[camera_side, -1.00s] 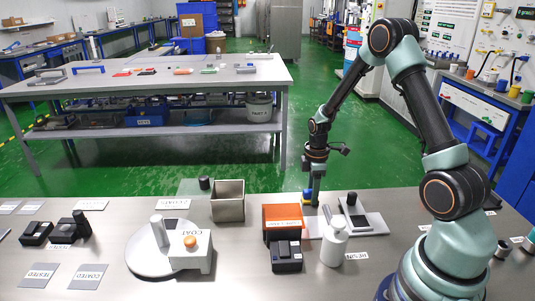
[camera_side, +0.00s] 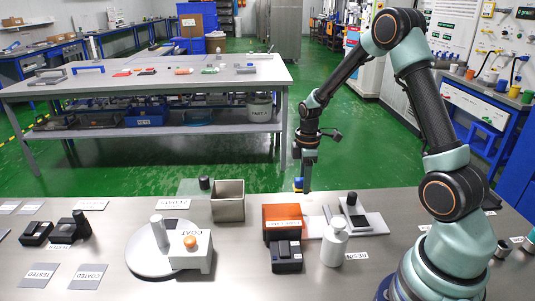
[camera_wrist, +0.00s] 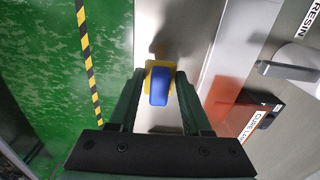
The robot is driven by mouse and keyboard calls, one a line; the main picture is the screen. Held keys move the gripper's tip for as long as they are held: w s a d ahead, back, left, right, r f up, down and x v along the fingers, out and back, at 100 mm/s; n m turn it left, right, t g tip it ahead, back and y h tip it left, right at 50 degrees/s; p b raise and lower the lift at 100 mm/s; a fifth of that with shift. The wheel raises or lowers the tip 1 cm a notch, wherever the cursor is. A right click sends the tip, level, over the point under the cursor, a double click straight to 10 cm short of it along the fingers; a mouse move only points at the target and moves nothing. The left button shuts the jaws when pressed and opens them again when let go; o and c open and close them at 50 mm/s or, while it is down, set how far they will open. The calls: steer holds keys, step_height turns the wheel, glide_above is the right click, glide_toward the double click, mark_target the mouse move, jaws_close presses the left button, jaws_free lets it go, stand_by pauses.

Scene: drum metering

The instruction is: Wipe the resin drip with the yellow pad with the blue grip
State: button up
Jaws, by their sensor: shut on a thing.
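My gripper (camera_wrist: 159,98) is shut on the yellow pad (camera_wrist: 151,66) by its blue grip (camera_wrist: 159,86) in the wrist view. In the side view my gripper (camera_side: 305,180) hangs near the table's far edge, behind the orange box and to the right of the open grey bin. The blue grip and a bit of yellow (camera_side: 298,184) show at its fingertips. I cannot tell whether the pad touches the table. I cannot make out the resin drip in either view.
An orange-topped cure box (camera_side: 283,217) stands in front of my gripper, with a white resin bottle (camera_side: 334,245) to its right. The open grey bin (camera_side: 228,203) stands left. The table edge and green floor (camera_wrist: 50,60) lie close by.

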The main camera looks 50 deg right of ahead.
mark_target(302, 201)
steer(key=shift+r, duration=1.85)
steer(key=shift+f, duration=0.2)
steer(key=shift+f, duration=3.75)
steer(key=shift+s+d+r, duration=0.1)
steer(key=shift+s+d, duration=0.1)
steer(key=shift+d, duration=0.05)
jaws_close()
steer(key=shift+s+d+f, duration=0.25)
steer(key=shift+s+d, duration=0.8)
steer(key=shift+s, duration=0.05)
steer(key=shift+w+a, duration=1.35)
steer(key=shift+a, duration=0.05)
steer(key=shift+d+r, duration=0.1)
steer(key=shift+r, duration=4)
